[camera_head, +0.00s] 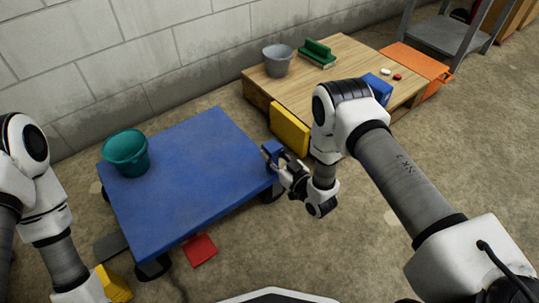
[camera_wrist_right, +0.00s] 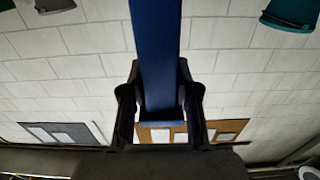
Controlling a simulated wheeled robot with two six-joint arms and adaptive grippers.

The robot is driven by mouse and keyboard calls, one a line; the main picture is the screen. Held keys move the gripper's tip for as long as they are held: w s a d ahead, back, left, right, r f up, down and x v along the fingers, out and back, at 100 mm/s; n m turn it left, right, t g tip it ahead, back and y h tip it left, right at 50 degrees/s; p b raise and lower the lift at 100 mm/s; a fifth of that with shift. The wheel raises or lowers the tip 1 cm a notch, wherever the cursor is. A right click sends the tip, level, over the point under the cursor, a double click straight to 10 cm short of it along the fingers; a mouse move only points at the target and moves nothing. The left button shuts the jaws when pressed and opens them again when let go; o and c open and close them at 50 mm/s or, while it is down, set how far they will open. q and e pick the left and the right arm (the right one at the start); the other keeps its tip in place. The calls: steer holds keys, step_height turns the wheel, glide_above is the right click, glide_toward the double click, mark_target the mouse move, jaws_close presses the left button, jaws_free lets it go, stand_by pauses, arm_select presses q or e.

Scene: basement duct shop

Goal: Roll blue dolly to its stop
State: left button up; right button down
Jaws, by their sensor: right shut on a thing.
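The blue dolly (camera_head: 195,185) is a flat blue deck on dark wheels, standing on the floor left of centre in the head view. A teal bucket (camera_head: 126,153) stands on its far left corner. My right gripper (camera_head: 275,163) is at the deck's right edge, shut on a blue upright piece of the dolly (camera_head: 271,147). In the right wrist view this blue piece (camera_wrist_right: 157,50) runs between the two dark fingers (camera_wrist_right: 160,108). A yellow block (camera_head: 289,131) stands just beyond the dolly's right end, by the low wooden table. My left arm shows at the left, its gripper out of frame.
The low wooden table (camera_head: 335,62) holds a grey bucket (camera_head: 277,61), a green object (camera_head: 317,53) and a blue box (camera_head: 378,88). A red plate (camera_head: 200,249) lies by the dolly's near side. A yellow piece (camera_head: 114,285) is at lower left. A block wall runs behind.

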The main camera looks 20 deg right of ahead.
steer(key=w+d, duration=0.5)
steer(key=d, duration=0.8)
steer(key=shift+d, duration=0.15)
steer(key=shift+r, duration=0.1)
steer(key=c, duration=0.8)
jaws_free()
steer(key=shift+d, duration=0.1)
steer(key=shift+c, duration=0.2)
steer(key=v, duration=1.2)
